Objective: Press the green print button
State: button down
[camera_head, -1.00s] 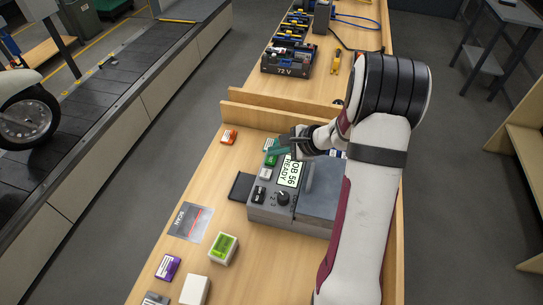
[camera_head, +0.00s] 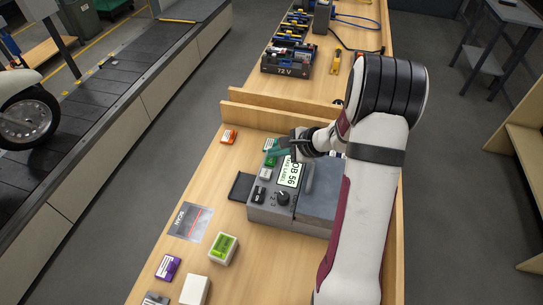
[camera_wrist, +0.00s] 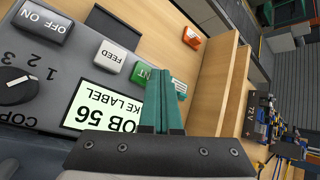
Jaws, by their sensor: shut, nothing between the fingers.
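The grey label printer (camera_head: 318,204) stands on the wooden bench, with a lit display (camera_head: 289,172) that also shows in the wrist view (camera_wrist: 103,103). The visible display text includes "OB 56" and "KE LABEL". The green print button (camera_head: 270,161) is on the printer's panel; in the wrist view the green button (camera_wrist: 141,73) is partly hidden behind my fingers. My gripper (camera_head: 273,152) is shut and empty, its teal fingertips (camera_wrist: 160,74) right at the button. I cannot tell whether they touch it.
A grey FEED button (camera_wrist: 110,56), an ON/OFF switch (camera_wrist: 40,22) and a dial (camera_wrist: 14,86) share the panel. Label boxes (camera_head: 223,249) stand at the front. A low wooden divider (camera_head: 250,115) runs behind.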

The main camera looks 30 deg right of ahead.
aim_at(276, 159)
jog(key=shift+r, duration=3.3)
